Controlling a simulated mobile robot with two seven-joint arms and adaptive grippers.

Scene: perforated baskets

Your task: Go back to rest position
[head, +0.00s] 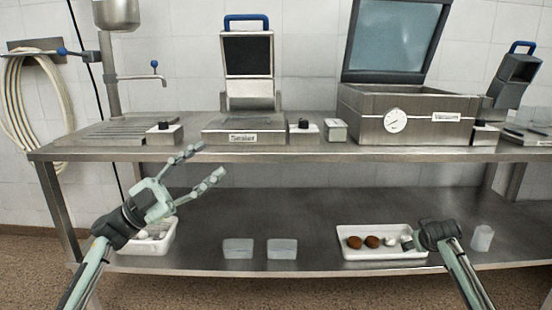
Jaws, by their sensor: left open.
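My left gripper (208,161) is open and empty, its two long fingers spread and pointing up to the right in front of the table's front edge. Its arm comes in from the lower left. My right gripper (408,243) is at the lower right, over the right end of a white basket (352,257). Its fingers are mostly hidden behind its own wrist, so its opening does not show. The basket stands on the lower shelf and holds two round brown items (363,242) and some small white ones. Another white basket (165,246) stands behind my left wrist, partly hidden.
Two translucent tubs (260,249) and a whitish cup (482,238) stand on the lower shelf (300,210). On the steel table (270,151) above are a sealer (243,125) and a vacuum machine (415,110) with its lid raised. The shelf's middle is mostly free.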

